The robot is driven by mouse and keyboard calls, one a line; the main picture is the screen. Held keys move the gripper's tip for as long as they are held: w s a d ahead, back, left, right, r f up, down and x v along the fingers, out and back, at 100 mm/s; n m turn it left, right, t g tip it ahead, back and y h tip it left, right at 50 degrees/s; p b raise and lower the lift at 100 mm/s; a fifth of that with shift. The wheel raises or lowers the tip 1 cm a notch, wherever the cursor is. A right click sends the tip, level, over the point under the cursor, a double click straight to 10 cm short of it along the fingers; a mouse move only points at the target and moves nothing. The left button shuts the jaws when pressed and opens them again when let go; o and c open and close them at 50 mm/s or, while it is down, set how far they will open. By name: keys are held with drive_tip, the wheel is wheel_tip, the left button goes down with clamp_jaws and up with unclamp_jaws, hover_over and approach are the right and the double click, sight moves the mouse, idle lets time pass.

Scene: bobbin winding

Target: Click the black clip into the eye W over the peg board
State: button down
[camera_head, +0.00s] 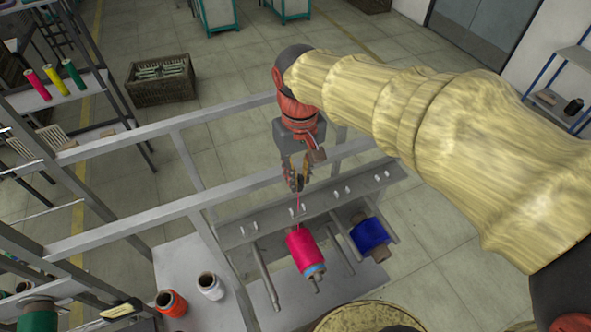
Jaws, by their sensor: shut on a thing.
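My gripper (297,186) is above the peg board's rear rail, pointing down and shut on a small dark thing, which I take to be the black clip. Its outline is hard to make out between the fingers. A pink thread (298,212) runs down from the fingertips to the pink cone (306,249) on a peg. The peg board (262,262) is grey, with several pegs. Small white eyes (335,195) stand in a row along its rail. No letter is readable, so I cannot tell which is eye W. The gripper appears above the middle eyes, apart from them.
A blue cone (369,234) sits on a peg to the right. Grey frame bars (240,185) cross behind and left of the gripper. A brown basket (161,82) is on the floor.

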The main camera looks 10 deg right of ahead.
wheel_tip(320, 180, down, 7)
drive_tip(key=b, duration=0.4)
drive_tip(key=shift+w+f, duration=0.15)
drive_tip(key=shift+r, duration=0.25)
drive_tip(key=shift+f+b, duration=1.35)
drive_tip(key=shift+f, duration=0.7)
drive_tip(key=c, duration=1.7)
unclamp_jaws()
drive_tip(key=shift+o, duration=0.4)
